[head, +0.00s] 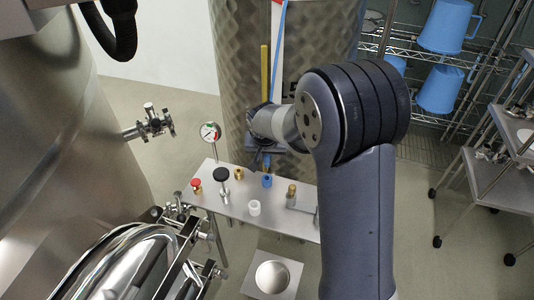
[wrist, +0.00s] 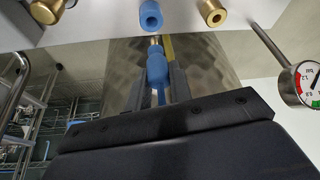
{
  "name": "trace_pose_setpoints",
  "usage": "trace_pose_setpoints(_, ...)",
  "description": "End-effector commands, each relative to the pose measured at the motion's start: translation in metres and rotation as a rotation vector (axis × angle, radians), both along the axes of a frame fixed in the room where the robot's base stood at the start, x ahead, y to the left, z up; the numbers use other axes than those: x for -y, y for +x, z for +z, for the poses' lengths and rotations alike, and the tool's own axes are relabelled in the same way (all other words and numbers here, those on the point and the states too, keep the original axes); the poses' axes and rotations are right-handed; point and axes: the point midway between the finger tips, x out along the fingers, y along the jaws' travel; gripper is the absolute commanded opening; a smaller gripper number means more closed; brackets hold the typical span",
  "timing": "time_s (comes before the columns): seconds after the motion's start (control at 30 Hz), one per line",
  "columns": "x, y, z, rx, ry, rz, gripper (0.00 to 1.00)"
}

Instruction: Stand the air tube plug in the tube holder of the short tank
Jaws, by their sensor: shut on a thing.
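My gripper (head: 264,150) is above the far edge of the steel shelf plate, in front of a dimpled steel tank (head: 235,70). In the wrist view its two fingers are shut on the blue air tube plug (wrist: 157,68). The plug's metal tip points toward a blue fitting (wrist: 151,14) with an open hole, and appears just apart from it. The blue fitting stands on the plate in the head view (head: 267,181). A blue tube (head: 282,25) runs up above the gripper. I cannot tell which part is the tube holder.
The shelf plate (head: 235,205) also carries a red-topped fitting (head: 196,186), a black knob (head: 222,174), brass fittings (head: 239,174), and a white cup (head: 254,208). A dial gauge (head: 210,132) stands at its left. Wire racks and a cart (head: 490,180) are at right.

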Motion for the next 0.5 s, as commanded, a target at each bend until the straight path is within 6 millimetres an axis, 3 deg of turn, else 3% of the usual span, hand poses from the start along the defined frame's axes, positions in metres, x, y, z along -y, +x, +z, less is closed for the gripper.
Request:
trace_pose_setpoints(0.03, 0.000, 0.000, -0.010, 0.000, 0.000, 0.000, 0.00)
trace_pose_setpoints(0.2, 0.000, 0.000, -0.023, 0.000, 0.000, 0.000, 0.00)
trace_pose_setpoints(0.5, 0.000, 0.000, -0.026, 0.000, 0.000, 0.000, 0.00)
